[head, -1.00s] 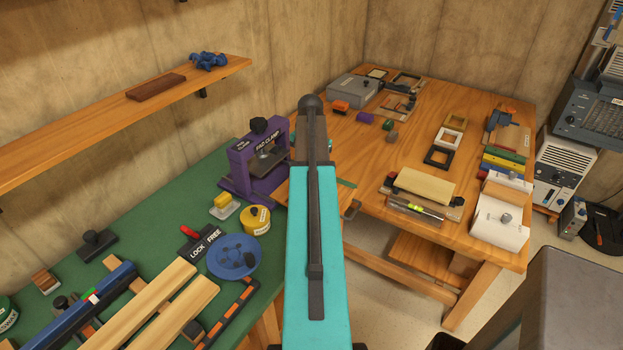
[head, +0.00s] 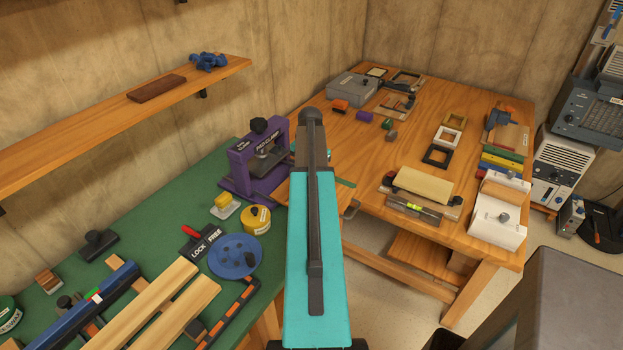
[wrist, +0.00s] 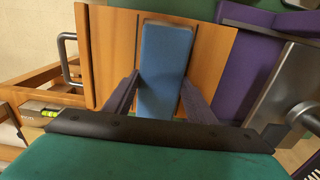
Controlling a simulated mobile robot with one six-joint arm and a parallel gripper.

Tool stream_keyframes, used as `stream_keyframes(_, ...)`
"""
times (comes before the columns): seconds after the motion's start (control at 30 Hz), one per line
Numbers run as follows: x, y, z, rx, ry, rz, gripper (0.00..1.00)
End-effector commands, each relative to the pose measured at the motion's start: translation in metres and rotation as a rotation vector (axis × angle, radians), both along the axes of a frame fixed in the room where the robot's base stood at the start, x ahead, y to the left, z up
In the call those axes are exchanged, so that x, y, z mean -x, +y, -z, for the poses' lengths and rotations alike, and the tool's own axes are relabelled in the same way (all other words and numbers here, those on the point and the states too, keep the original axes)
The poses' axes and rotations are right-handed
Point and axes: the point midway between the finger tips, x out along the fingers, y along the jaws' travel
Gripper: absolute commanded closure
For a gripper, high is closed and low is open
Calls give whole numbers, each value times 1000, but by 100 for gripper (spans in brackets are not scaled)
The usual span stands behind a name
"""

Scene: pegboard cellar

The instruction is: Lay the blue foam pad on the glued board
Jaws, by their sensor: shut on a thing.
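In the wrist view the blue foam pad (wrist: 165,68) is a long blue block between the two dark fingers of my gripper (wrist: 158,98), which is shut on it. The pad is over an orange wooden surface (wrist: 108,60); I cannot tell whether it touches it. I cannot tell which piece is the glued board. In the head view my gripper and the pad are hidden behind my turquoise arm. The purple pad clamp (head: 243,172) stands on the green bench just left of the arm; it also shows at the right of the wrist view (wrist: 240,65).
On the green bench (head: 150,218) are a yellow tin (head: 257,220), a blue round disc (head: 235,257) and pale wooden bars (head: 150,312). The wooden table (head: 400,150) behind carries frames, blocks and a grey box (head: 352,87). A shelf (head: 100,115) overhangs the left.

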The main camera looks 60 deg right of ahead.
Motion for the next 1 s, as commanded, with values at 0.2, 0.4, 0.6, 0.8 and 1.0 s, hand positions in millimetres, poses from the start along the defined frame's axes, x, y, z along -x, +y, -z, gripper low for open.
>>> stream_keyframes(0.2,0,0,1,0,0,0,70)
stream_keyframes(0.4,0,0,3,0,0,-1,39)
stream_keyframes(0.6,-1,0,3,0,0,-1,31)
stream_keyframes(0.8,-1,0,2,0,0,-1,31)
stream_keyframes(1.0,-1,0,-5,0,0,-1,31)
